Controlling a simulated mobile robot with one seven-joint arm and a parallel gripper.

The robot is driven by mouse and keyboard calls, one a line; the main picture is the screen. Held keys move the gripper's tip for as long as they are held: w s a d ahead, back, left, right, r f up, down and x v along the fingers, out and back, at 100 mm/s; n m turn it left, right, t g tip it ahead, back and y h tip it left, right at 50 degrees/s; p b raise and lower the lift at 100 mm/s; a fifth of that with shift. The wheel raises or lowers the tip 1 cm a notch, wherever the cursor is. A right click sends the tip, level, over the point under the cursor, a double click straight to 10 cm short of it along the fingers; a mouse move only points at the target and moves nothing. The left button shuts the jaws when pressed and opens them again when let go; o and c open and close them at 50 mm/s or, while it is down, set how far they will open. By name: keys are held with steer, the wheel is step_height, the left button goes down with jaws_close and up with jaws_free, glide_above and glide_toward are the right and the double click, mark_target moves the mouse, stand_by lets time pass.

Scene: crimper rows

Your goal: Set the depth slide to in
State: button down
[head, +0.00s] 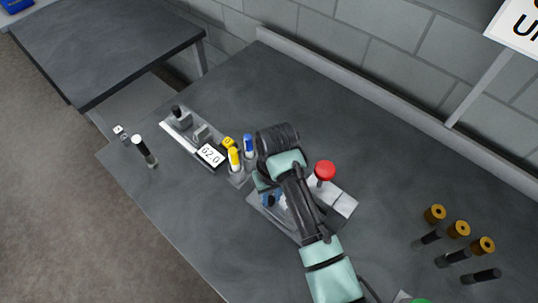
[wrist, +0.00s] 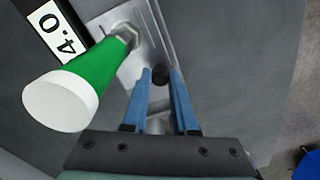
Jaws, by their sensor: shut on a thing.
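In the wrist view, my gripper (wrist: 160,76) has its two blue fingers closed around a small dark knob (wrist: 160,77), which looks like the depth slide's knob. The knob stands over a grey metal plate (wrist: 150,35). A green handle with a white end (wrist: 85,85) is close to the left of the fingers. In the head view, my gripper (head: 268,200) is down at the metal unit (head: 335,203) mid-table. My arm hides much of that unit there, and the knob cannot be made out. Which end of its travel the slide is at cannot be told.
A red knob (head: 325,171) rises right beside my arm. To the left are a yellow handle (head: 234,160), a blue handle (head: 249,146) and a label plate (head: 210,155). Dark pegs and brown rings (head: 459,229) stand at the right. The table's far middle is clear.

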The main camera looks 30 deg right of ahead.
steer(key=c, duration=0.7)
jaws_free()
steer(key=shift+r, duration=0.1)
steer(key=r+p, duration=0.1)
steer(key=r, duration=0.3)
steer(key=r+p, duration=0.1)
steer(key=r, duration=0.3)
steer(key=r+p, duration=0.1)
steer(key=r, duration=0.3)
steer(key=shift+d+r, duration=0.25)
steer(key=shift+r, duration=0.15)
